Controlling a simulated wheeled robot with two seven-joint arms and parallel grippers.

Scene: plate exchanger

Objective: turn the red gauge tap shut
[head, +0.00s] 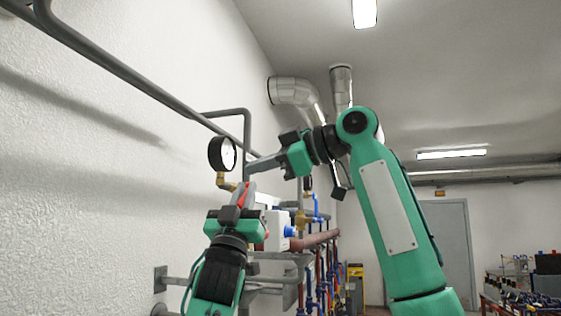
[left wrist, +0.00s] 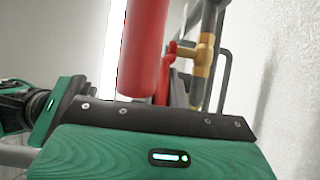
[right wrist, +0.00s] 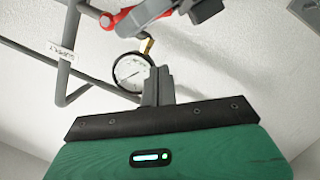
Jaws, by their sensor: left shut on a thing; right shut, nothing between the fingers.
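The red gauge tap's handle (head: 246,194) shows between my left gripper's fingers, below and right of the round gauge (head: 222,153). A brass fitting (head: 227,184) sits under the gauge. My left gripper (head: 241,193) is shut on the red handle. My right gripper (head: 251,167) is shut and empty, just right of the gauge. In the right wrist view, the gauge (right wrist: 131,72) is behind its fingers, and the red handle (right wrist: 140,13) is near the top.
A grey pipe (head: 247,140) runs along the white wall and bends down behind my right gripper. A white box (head: 275,230) and several coloured pipes are beyond my left gripper. A grey door (head: 447,240) stands at the back right.

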